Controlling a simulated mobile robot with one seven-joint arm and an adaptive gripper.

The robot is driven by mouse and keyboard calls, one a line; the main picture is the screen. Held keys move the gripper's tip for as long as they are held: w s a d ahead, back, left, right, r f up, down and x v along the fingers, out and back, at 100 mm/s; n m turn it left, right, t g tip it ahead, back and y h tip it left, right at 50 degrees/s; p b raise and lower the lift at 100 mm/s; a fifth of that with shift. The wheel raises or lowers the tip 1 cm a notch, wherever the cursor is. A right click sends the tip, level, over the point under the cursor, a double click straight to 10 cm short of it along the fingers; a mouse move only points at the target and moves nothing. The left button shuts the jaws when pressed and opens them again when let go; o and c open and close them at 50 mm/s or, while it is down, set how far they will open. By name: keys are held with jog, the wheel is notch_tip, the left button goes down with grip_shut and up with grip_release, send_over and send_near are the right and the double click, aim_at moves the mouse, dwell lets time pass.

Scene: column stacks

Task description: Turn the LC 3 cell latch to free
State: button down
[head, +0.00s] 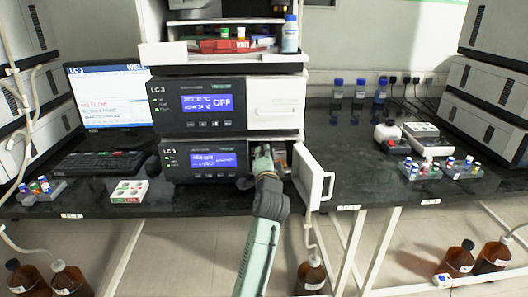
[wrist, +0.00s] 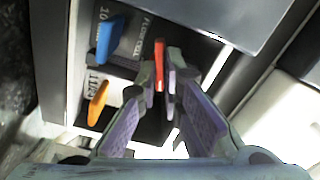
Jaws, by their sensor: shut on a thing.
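The lower LC 3 unit (head: 205,160) stands under another LC 3 unit, with its white door (head: 313,180) swung open on the right. My gripper (head: 263,158) reaches into the open bay and hides much of its inside. In the wrist view my gripper (wrist: 163,82) is shut on a narrow red lever (wrist: 159,52), which stands up between the fingertips. A label reading "FLOW CELL" (wrist: 143,38) is beside it. I cannot read the latch's position marks.
A blue lever (wrist: 110,38) and an orange lever (wrist: 98,102) are left of the fingers inside the bay. The open door limits room on the right. A keyboard (head: 100,164) and a small white box (head: 130,191) are on the bench to the left.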

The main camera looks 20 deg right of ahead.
jog(key=shift+f+m+p, duration=0.1)
jog(key=shift+m+p, duration=0.35)
jog(key=shift+m, duration=1.45)
jog(key=c, duration=1.7)
grip_release()
jog(key=v, duration=1.2)
jog(key=shift+a, duration=0.1)
